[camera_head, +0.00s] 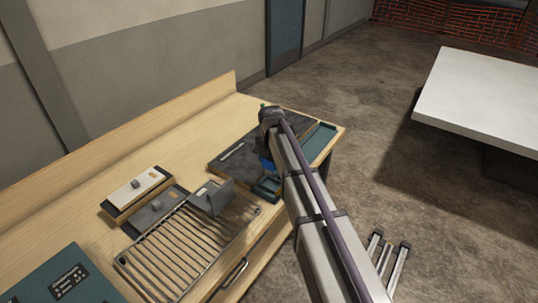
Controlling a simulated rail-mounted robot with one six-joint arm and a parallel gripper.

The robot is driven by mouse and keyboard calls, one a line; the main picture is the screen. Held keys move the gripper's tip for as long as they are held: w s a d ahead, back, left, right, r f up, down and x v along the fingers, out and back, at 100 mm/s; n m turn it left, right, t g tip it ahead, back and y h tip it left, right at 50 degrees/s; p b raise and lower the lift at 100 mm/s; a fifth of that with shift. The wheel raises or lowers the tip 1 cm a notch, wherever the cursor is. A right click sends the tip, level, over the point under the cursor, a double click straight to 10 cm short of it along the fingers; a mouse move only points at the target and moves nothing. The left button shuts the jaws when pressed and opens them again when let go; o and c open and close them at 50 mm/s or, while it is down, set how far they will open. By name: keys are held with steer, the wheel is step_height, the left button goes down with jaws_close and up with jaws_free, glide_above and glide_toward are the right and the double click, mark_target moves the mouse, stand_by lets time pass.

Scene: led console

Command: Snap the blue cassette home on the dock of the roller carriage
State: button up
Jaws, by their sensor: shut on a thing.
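My arm reaches over the far end of the wooden bench, and its wrist bends down there. My gripper (266,153) is mostly hidden behind my arm. It is shut on a small blue piece, apparently the blue cassette (265,164), of which only a sliver shows at the arm's left edge. Below it is a dark slab (228,167) with teal parts (266,188), which may be the roller carriage. My arm covers much of it, and I cannot make out the dock or whether the cassette touches it.
A wire rack (180,250) with a grey bracket-like piece (213,198) lies nearer on the bench. Beside it are a pale-topped block (135,190) and a grey block (158,211). A teal box (60,282) is at lower left. A white table (485,95) stands apart at right.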

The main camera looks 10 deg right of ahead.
steer(key=shift+n, duration=0.3)
steer(key=b, duration=0.7)
glide_above(271, 185)
step_height(271, 185, down, 7)
steer(key=shift+w+r, duration=0.1)
steer(key=shift+r, duration=0.05)
steer(key=shift+f+b, duration=1)
steer(key=shift+f, duration=0.15)
stand_by(0.7)
stand_by(0.4)
steer(key=o, duration=1)
steer(key=shift+o, duration=0.2)
step_height(271, 185, up, 11)
steer(key=p, duration=1.1)
steer(key=shift+r, duration=0.1)
steer(key=shift+f, duration=0.2)
